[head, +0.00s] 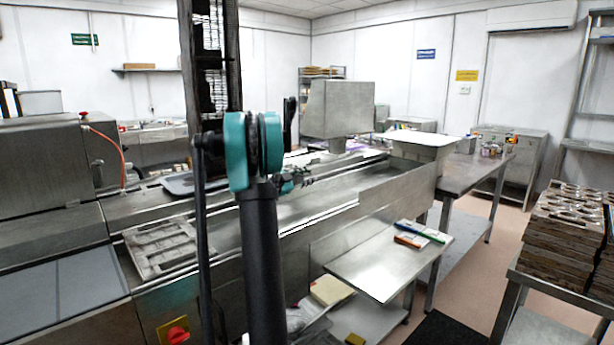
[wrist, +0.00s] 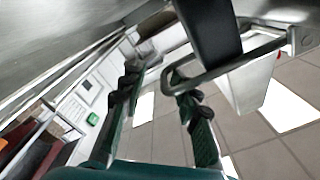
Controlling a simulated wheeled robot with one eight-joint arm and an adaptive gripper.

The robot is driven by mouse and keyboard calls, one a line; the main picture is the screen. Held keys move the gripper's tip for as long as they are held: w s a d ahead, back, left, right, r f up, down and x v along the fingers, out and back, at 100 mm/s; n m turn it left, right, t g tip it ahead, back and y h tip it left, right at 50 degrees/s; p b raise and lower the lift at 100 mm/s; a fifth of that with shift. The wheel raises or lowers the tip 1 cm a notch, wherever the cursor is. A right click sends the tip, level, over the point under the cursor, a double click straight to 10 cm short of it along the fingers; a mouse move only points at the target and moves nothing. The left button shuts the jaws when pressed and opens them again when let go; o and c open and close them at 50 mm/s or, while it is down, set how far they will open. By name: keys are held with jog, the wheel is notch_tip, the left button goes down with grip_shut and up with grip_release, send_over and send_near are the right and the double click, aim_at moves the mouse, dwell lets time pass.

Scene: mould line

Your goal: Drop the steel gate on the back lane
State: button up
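In the wrist view my gripper (wrist: 155,88) has its two dark green fingers apart, with no object clearly held between them. A grey metal bar (wrist: 228,67) bent into a loop crosses near the right fingertip; it may be part of the steel gate, and I cannot tell whether it touches the finger. A black upright piece (wrist: 208,32) overlaps the bar. In the head view my gripper (head: 300,180) is small, beside my teal joint and over the long steel line (head: 400,185). The back lane (head: 345,165) runs behind it, partly hidden by my arm. I cannot pick out the gate there.
A steel hopper (head: 338,108) stands over the line, with a white tray (head: 418,138) at its right end. A low steel shelf (head: 375,268) juts out in front. Stacked moulds (head: 567,220) stand on a table at right. A grey mould (head: 160,247) lies at left.

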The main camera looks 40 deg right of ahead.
jog(key=shift+w+a+f, duration=0.1)
jog(key=shift+w, duration=0.15)
jog(key=shift+a, duration=0.35)
jog(key=s+a, duration=0.1)
jog(key=a, duration=1)
jog(key=shift+s, duration=0.1)
